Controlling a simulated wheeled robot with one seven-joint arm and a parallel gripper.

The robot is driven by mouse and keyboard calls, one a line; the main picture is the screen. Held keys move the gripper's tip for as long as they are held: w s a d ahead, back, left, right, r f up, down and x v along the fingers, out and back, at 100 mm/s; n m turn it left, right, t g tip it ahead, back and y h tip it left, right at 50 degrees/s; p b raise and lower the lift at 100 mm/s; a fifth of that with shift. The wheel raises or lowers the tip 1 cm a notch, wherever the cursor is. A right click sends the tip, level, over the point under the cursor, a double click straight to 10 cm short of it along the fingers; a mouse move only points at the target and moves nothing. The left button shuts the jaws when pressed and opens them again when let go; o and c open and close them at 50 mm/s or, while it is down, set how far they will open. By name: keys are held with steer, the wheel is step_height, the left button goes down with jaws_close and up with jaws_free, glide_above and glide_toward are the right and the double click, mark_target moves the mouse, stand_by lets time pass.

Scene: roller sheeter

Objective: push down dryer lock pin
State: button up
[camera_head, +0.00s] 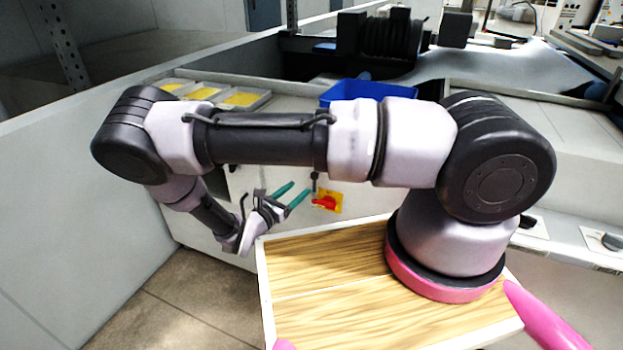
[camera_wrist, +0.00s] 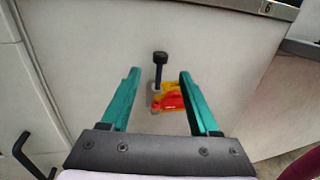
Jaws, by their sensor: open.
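A black-headed pin (camera_wrist: 160,60) on a thin dark stem shows upright against the pale cabinet panel in the wrist view; I take it for the dryer lock pin. It also shows small in the head view (camera_head: 315,181), just right of my gripper's tips. My gripper (camera_head: 298,190) has two teal fingers, spread open and empty, pointing at the panel. In the wrist view the pin appears in the gap between the fingertips (camera_wrist: 160,73), beyond them, with no contact visible. A red rotary switch on a yellow plate (camera_head: 327,202) sits just below the pin, also in the wrist view (camera_wrist: 170,98).
A black bent handle (camera_wrist: 33,158) shows at the lower left of the wrist view. A blue bin (camera_head: 365,91) and trays with yellow contents (camera_head: 245,99) stand on the counter above the panel. A wood-topped surface (camera_head: 320,285) lies under my arm.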

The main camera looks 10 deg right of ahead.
steer(key=x, duration=0.8)
steer(key=shift+d, duration=0.1)
jaws_close()
steer(key=shift+f, duration=0.1)
stand_by(1.1)
